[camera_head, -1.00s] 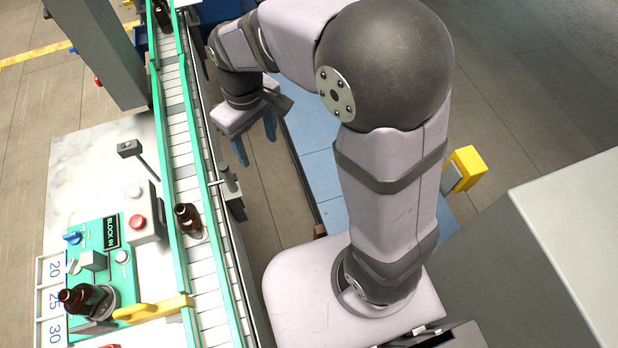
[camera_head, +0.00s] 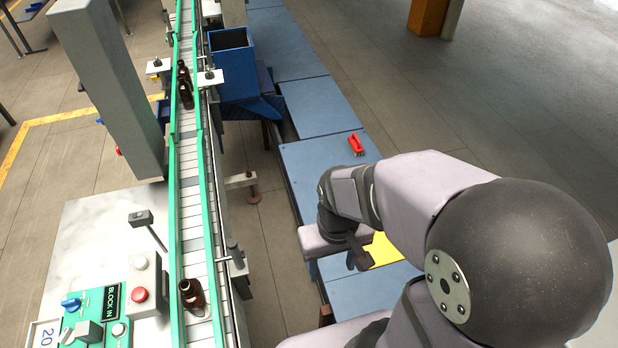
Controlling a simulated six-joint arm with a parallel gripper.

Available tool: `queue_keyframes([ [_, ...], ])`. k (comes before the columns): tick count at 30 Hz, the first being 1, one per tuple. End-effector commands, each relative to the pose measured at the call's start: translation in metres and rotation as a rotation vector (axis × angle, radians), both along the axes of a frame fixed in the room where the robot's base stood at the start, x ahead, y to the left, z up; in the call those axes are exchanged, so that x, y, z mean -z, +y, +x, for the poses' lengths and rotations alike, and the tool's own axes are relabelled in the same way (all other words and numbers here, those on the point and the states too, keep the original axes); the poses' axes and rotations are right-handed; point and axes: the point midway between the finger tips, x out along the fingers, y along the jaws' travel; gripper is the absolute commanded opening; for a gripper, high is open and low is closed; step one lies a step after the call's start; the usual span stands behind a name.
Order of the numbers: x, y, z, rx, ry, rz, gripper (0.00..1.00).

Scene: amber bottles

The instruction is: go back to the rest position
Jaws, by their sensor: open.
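My gripper (camera_head: 335,262) hangs at the end of my folded arm, over the blue platform to the right of the conveyor. Its fingers are mostly hidden behind its own body and point down; I see nothing held in it. An amber bottle (camera_head: 193,294) stands upright on the conveyor (camera_head: 192,243) at the near end. More amber bottles (camera_head: 186,92) stand close together farther up the belt. My gripper is well apart from all of them.
A blue bin (camera_head: 231,70) stands beside the conveyor at the back. A red object (camera_head: 356,144) and a yellow sheet (camera_head: 384,250) lie on the blue platform (camera_head: 318,108). A control panel (camera_head: 112,300) is at lower left, below a grey column (camera_head: 108,85). The far platform is clear.

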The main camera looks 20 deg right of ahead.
Motion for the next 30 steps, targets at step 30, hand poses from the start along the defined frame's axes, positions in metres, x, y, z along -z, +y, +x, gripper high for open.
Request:
queue_keyframes([
  [30,0.074,0.0,0.0,-0.003,0.001,0.0,0.56],
])
